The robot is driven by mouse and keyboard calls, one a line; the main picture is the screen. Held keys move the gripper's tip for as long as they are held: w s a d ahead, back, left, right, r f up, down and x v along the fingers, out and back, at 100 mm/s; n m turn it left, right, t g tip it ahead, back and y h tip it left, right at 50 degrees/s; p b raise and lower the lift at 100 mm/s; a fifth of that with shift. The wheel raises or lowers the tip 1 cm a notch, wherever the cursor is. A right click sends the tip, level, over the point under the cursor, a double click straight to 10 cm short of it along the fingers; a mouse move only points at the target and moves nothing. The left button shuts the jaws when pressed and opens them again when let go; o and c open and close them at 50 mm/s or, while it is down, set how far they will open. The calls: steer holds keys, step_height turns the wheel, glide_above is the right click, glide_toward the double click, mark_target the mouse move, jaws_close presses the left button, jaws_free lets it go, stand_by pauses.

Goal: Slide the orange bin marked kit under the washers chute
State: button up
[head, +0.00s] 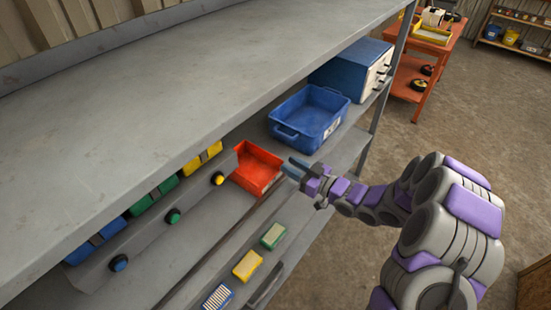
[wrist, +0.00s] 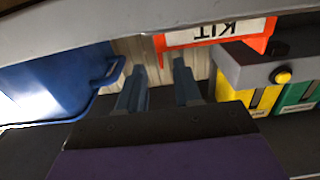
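The orange bin (head: 258,170) stands on the shelf at the right end of the grey chute rail, beside the yellow chute. The wrist view shows its KIT label (wrist: 222,33) upside down. The yellow chute (head: 202,160), green chute (head: 155,196) and blue chute (head: 95,241) sit in a row to its left, each with a matching knob. Labels on the yellow and green chutes are too small to read, so I cannot tell which is washers. My gripper (head: 291,166) is just right of the bin; in the wrist view its fingers (wrist: 160,68) are apart with nothing between them.
A blue tub (head: 311,118) stands behind my gripper, with a blue-and-white drawer box (head: 352,70) beyond. Green, yellow and blue blocks (head: 247,265) lie along the front ledge. A dark rail (head: 215,245) runs in front of the chutes. The upper shelf (head: 170,90) overhangs them.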

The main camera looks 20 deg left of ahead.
mark_target(275, 157)
steer(key=shift+b+x, duration=0.4)
steer(key=shift+x, duration=3)
jaws_close()
